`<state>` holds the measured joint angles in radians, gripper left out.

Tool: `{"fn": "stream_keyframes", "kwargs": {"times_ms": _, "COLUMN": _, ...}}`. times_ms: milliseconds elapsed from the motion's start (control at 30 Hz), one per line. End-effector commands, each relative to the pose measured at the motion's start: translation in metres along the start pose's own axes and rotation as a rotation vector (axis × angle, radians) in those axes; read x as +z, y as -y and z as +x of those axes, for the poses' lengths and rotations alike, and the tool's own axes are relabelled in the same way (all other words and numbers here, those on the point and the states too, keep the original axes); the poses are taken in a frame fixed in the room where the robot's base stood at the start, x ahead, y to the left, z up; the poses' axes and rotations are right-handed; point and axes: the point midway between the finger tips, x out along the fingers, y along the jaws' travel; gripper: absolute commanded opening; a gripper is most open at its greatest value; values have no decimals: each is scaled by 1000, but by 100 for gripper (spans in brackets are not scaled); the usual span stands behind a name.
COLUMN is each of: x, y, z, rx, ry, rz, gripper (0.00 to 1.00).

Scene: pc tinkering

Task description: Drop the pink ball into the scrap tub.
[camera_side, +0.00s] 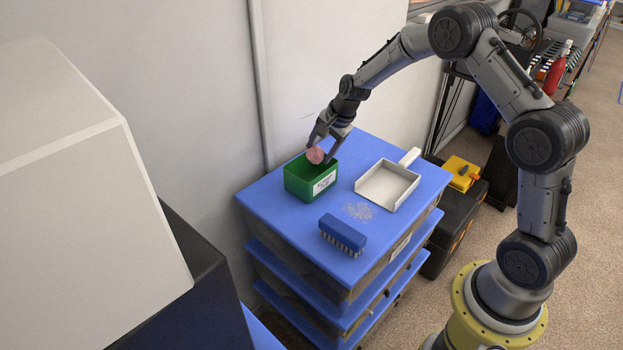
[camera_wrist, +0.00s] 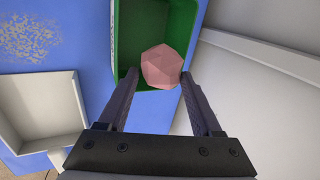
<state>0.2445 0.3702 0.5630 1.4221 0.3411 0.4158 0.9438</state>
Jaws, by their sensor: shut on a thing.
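The pink ball (camera_side: 315,155) is faceted and sits between the fingertips of my gripper (camera_side: 325,152). My gripper is shut on it, just above the green scrap tub (camera_side: 297,184), which has a white label on its front. In the wrist view the ball (camera_wrist: 162,67) is between the two fingers, in front of the tub's open interior (camera_wrist: 183,30). The ball covers part of the tub's opening. I cannot see the whole tub floor.
The tub stands on a blue cabinet top (camera_side: 290,225). A white dustpan (camera_side: 388,186) lies to its right, a blue brush (camera_side: 342,235) towards the front, and a patch of pale crumbs (camera_side: 358,211) between them. A grey wall (camera_side: 205,100) rises close behind.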

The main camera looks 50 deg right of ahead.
Motion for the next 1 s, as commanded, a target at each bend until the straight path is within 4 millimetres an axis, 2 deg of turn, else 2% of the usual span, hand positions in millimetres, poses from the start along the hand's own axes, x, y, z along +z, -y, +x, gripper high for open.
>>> {"fn": "stream_keyframes", "kwargs": {"times_ms": 200, "x": 0, "y": -4, "z": 10, "rx": -1, "ry": -1, "rz": 0, "gripper": 15}}
{"fn": "stream_keyframes", "kwargs": {"times_ms": 467, "x": 0, "y": -4, "z": 10, "rx": -1, "ry": -1, "rz": 0, "gripper": 14}}
{"fn": "stream_keyframes", "kwargs": {"times_ms": 500, "x": 0, "y": -4, "z": 10, "rx": -1, "ry": -1, "rz": 0, "gripper": 72}}
{"fn": "stream_keyframes", "kwargs": {"times_ms": 633, "x": 0, "y": -4, "z": 10, "rx": -1, "ry": -1, "rz": 0, "gripper": 95}}
{"fn": "stream_keyframes", "kwargs": {"times_ms": 667, "x": 0, "y": -4, "z": 10, "rx": -1, "ry": -1, "rz": 0, "gripper": 100}}
{"fn": "stream_keyframes", "kwargs": {"times_ms": 1000, "x": 0, "y": -5, "z": 7, "rx": 0, "ry": -1, "rz": 0, "gripper": 100}}
